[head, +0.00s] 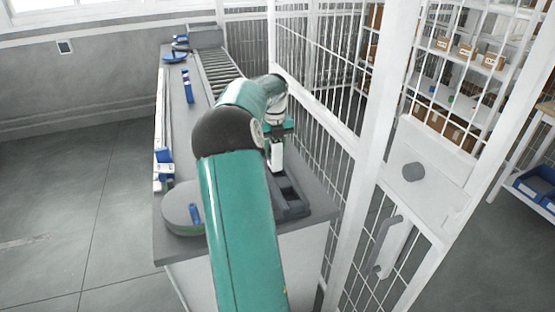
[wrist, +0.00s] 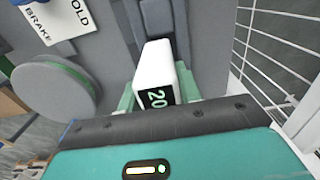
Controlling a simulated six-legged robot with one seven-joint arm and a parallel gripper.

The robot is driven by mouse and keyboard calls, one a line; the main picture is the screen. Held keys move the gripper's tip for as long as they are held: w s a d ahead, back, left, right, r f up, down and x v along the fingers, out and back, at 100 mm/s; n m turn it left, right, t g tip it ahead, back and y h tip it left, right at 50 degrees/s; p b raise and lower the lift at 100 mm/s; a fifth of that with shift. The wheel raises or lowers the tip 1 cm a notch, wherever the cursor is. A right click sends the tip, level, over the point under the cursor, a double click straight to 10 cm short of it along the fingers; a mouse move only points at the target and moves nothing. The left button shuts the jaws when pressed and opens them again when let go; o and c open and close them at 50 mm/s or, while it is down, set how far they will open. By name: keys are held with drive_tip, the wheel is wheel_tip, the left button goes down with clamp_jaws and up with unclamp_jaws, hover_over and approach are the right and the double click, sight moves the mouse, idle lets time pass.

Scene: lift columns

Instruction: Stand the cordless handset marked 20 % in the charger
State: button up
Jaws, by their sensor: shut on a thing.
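The white handset (wrist: 158,72) is in my gripper (wrist: 160,92), between its two green fingers, in the wrist view. Its dark display reads 20. In the head view the handset (head: 277,157) hangs under my gripper (head: 277,136), over the far part of the dark grey charger (head: 292,203) on the bench. In the wrist view a dark grey recessed part, apparently the charger (wrist: 143,22), shows beyond the handset. The handset's lower end is partly hidden, so I cannot tell whether it touches the charger.
A round grey disc with a green edge (head: 181,209) is on the bench's near left. A BRAKE HOLD card (wrist: 55,20) shows in the wrist view. A white wire fence (head: 322,150) runs close along the right. A roller track (head: 220,72) lies at the back.

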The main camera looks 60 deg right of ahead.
sight(278, 159)
drive_tip(key=shift+s+d+f, duration=0.1)
drive_tip(key=shift+s+f, duration=0.25)
drive_tip(key=shift+f, duration=0.25)
wheel_tip(278, 159, down, 3)
drive_tip(key=shift+s+f, duration=0.15)
drive_tip(key=o, duration=1.1)
wheel_tip(278, 159, up, 12)
drive_tip(key=shift+f, duration=0.2)
drive_tip(key=shift+r, duration=0.25)
